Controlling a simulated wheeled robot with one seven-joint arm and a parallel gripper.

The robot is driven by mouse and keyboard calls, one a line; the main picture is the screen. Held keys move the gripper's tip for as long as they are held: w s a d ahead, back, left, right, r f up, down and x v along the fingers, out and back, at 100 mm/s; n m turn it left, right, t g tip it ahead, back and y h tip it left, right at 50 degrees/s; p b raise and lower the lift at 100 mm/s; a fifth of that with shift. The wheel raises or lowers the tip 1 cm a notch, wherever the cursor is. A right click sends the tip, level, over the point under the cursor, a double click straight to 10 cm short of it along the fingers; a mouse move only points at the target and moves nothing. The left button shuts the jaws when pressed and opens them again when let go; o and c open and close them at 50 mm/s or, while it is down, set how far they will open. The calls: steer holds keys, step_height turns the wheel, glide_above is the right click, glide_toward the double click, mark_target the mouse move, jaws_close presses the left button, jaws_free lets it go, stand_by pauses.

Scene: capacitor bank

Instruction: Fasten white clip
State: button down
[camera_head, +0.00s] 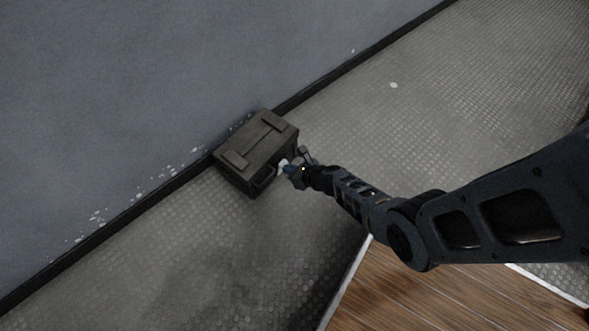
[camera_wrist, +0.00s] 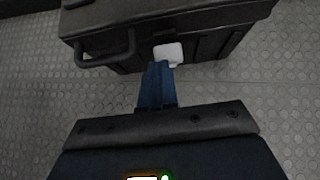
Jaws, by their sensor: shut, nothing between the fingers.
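A dark box-shaped case (camera_head: 257,150) stands on the floor against the wall; it also shows at the top of the wrist view (camera_wrist: 215,22). The white clip (camera_wrist: 169,53) is on the case's near side, to the right of a dark handle (camera_wrist: 105,48). My gripper (camera_wrist: 159,68) has its blue fingers together, with the tips right at the clip's lower left edge. Nothing shows between the fingers. I cannot tell whether the tips touch the clip. In the head view my gripper (camera_head: 290,169) is beside the near right side of the case, where the clip is hard to make out.
The grey textured floor (camera_head: 440,110) is open to the right of the case. The blue-grey wall (camera_head: 110,90) with a dark skirting runs behind it. A wooden floor area (camera_head: 430,295) with a white edge lies at the lower right.

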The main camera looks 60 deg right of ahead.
steer(key=shift+w+r, duration=0.35)
steer(key=shift+w, duration=0.45)
steer(key=shift+d, duration=0.1)
